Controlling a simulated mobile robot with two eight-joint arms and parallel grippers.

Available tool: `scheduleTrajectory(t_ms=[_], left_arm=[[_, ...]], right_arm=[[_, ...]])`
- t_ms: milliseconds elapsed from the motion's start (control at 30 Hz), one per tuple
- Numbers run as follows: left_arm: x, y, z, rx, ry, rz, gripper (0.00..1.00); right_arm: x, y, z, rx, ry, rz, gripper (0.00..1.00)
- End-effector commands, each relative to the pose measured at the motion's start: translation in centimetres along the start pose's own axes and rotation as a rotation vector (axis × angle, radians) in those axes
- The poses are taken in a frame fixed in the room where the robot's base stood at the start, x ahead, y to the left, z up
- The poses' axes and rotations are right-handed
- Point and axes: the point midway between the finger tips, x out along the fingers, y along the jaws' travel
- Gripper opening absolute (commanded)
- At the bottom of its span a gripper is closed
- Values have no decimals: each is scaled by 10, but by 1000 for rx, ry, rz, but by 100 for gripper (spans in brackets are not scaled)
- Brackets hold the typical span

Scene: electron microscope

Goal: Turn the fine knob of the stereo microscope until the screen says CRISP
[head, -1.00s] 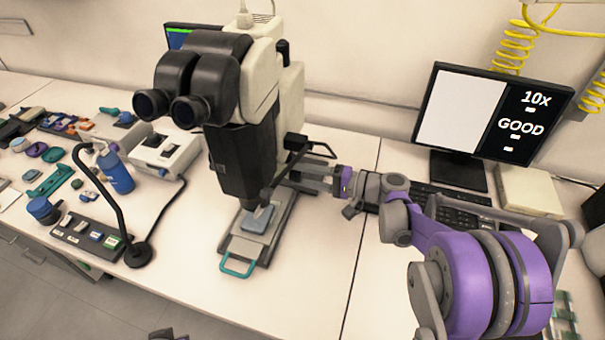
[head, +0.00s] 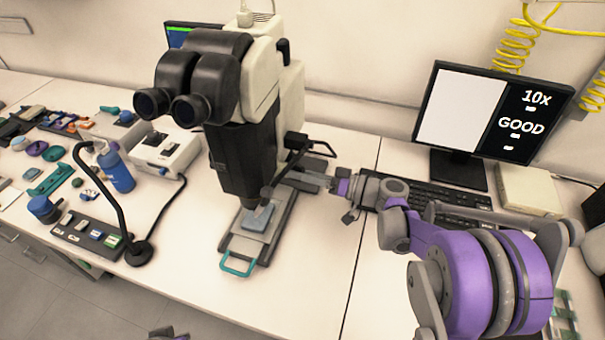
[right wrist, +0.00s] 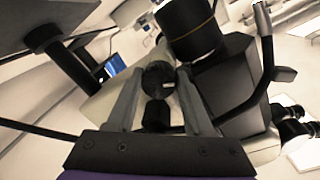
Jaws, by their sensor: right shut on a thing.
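The stereo microscope (head: 245,155) stands on the bench, with black eyepieces and a pale body. The screen (head: 492,112) reads "10x" and "GOOD" beside a plain white panel. My right gripper (head: 307,178) reaches in from the right at the microscope's lower right side. In the right wrist view its two fingers are shut on a dark round knob (right wrist: 158,78) on the microscope. The fingers partly hide the knob there, and in the head view it is hard to make out. Only a sliver of my left arm shows at the bottom edge; its gripper is out of view.
A slide lies on the microscope stage (head: 236,245), which has a teal handle. A keyboard (head: 450,200) lies close to my right arm. A black lamp (head: 138,252), a blue bottle (head: 118,172) and small parts fill the left side. The front middle of the bench is clear.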

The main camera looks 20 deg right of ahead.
Motion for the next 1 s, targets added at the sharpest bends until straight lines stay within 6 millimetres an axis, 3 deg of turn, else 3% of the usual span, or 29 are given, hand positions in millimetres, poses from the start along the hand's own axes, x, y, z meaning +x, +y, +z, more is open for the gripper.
scheduleTrajectory(t_ms=[400,967,1000], left_arm=[[0,0,0,0,0,0,0],[0,0,0,0,0,0,0],[0,0,0,0,0,0,0]], right_arm=[[0,1,1,-200,14,0,0],[0,1,1,-230,16,-1,0],[0,1,1,-230,16,-1,55]])
